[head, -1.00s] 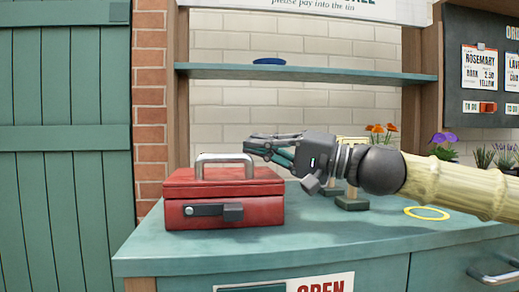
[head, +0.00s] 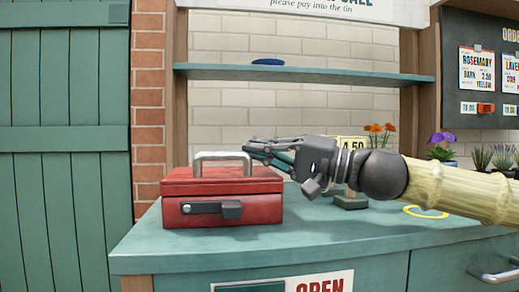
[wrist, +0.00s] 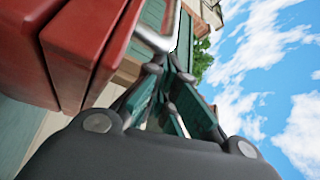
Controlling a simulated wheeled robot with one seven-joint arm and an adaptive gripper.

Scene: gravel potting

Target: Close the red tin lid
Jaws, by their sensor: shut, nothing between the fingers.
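The red tin (head: 222,208) stands on the teal counter, at left in the head view. Its lid (head: 220,182) lies down level on the box, with a grey carrying handle (head: 223,156) on top and a dark latch (head: 231,210) on the front. My gripper (head: 250,146) is shut and empty, its fingertips beside the right end of the handle, just above the lid. Whether they touch the handle I cannot tell. In the wrist view the red tin (wrist: 80,45) fills the upper left, and my shut fingers (wrist: 165,62) are close to the handle.
A price sign (head: 353,146) on a stand, a yellow ring (head: 426,212) and potted flowers (head: 441,148) are to the right. A shelf (head: 320,72) with a blue item runs above.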

